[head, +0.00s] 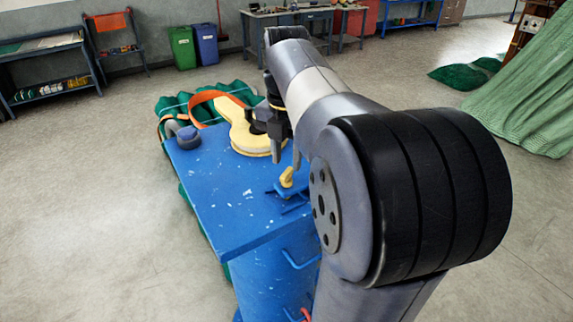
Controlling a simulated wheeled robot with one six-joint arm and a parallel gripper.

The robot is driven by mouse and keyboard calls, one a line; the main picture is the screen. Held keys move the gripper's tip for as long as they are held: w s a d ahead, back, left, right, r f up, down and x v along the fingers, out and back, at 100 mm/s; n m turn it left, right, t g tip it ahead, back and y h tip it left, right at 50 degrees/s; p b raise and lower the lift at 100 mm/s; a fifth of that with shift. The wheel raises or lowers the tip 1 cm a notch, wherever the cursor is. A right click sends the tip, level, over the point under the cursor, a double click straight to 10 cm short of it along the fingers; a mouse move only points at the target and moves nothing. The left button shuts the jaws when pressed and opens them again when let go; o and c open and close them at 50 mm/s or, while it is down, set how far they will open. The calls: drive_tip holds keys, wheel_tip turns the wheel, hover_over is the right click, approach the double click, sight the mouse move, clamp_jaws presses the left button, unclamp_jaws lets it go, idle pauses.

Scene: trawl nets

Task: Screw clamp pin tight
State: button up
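A small yellow piece (287,177), which looks like the clamp pin, stands on a blue clamp-like fitting (290,192) at the right edge of the blue bench top. Its details are too small to make out, and my arm covers the area to its right. My gripper (287,158) points down just above the yellow piece. Its two fingers look apart, with a gap between them and nothing visible in it. The tips appear clear of the yellow piece, though the exact height is hard to tell.
The blue bench top (225,205) also carries a yellow paddle-shaped plate (247,138) beside my gripper and a dark blue round knob (188,138) at left. An orange strap (203,98) and green netting (172,104) lie at the back. The bench's front left is clear.

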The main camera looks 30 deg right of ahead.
sight(287, 172)
drive_tip(key=shift+f, duration=1.6)
drive_tip(key=shift+c, duration=0.5)
clamp_jaws()
